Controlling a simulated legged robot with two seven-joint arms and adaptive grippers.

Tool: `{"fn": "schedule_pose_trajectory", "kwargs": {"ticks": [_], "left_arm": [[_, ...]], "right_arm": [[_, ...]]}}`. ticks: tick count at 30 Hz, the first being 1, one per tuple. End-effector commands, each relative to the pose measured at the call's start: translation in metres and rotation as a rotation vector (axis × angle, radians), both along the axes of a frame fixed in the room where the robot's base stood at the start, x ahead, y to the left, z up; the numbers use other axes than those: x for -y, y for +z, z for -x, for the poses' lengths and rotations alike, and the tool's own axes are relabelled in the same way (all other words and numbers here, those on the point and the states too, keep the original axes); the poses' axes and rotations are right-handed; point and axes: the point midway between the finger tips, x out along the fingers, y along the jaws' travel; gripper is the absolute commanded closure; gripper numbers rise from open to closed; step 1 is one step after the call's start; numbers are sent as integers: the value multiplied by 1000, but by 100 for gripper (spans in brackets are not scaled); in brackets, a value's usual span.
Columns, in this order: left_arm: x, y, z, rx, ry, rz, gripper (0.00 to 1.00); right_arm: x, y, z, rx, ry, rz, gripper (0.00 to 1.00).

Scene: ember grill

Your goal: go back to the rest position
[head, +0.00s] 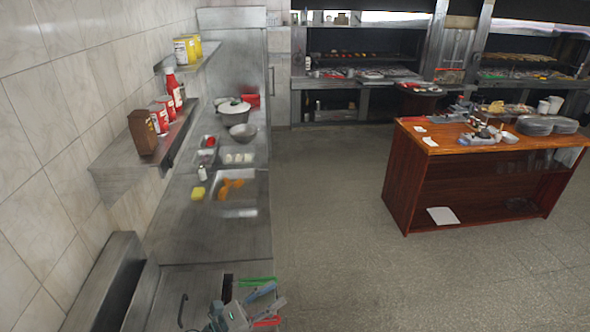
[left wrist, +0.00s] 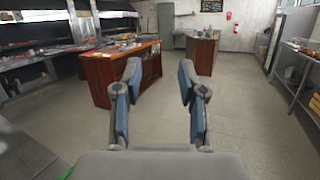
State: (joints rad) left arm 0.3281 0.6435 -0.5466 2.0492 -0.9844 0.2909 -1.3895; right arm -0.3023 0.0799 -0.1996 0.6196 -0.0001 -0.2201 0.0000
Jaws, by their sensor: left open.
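My left gripper (head: 240,318) shows at the bottom of the head view, over the near end of the steel counter beside a green strip and a red strip. In the left wrist view my left gripper (left wrist: 158,82) has its two blue-grey fingers spread apart, with nothing between them. It points out over the open floor toward a wooden counter. My right gripper is in neither view.
A steel counter (head: 215,240) with pans and a pot runs along the left wall, below a shelf (head: 130,165) of bottles and cans. A wooden island (head: 405,180) with plates stands at right. The tiled floor (head: 330,250) between them is clear.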

Motion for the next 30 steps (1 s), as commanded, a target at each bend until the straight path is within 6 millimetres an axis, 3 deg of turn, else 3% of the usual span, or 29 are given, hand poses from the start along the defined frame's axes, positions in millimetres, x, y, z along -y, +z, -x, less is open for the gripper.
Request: {"fn": "schedule_pose_trajectory", "kwargs": {"ticks": [2, 4, 5, 8, 10, 13, 16, 20, 21, 28, 30], "left_arm": [[-23, 1, -9, -297, 110, 345, 59], [-55, -14, -18, -568, 215, 660, 59], [-69, -27, -20, -685, 261, 796, 59], [-116, -88, -10, -1053, 432, 1252, 59], [-140, -137, 12, -1267, 567, 1545, 59], [-157, -197, 55, -1483, 755, 1886, 59], [-164, -239, 100, -1611, 929, 2139, 59], [-164, -272, 152, -1697, 1134, 2377, 59], [-162, -280, 167, 1639, -1143, -2333, 59], [-153, -306, 250, 1301, -1172, -2049, 59], [-152, -335, 244, 1291, -1184, -2039, 59]], "right_arm": [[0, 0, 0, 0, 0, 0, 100], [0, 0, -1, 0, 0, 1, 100], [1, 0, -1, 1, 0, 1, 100], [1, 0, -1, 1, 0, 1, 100], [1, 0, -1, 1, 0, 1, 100], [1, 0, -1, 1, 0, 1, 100], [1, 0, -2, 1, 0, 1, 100], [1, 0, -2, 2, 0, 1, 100], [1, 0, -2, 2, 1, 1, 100], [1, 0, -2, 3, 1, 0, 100], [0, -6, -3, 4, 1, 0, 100]]}}
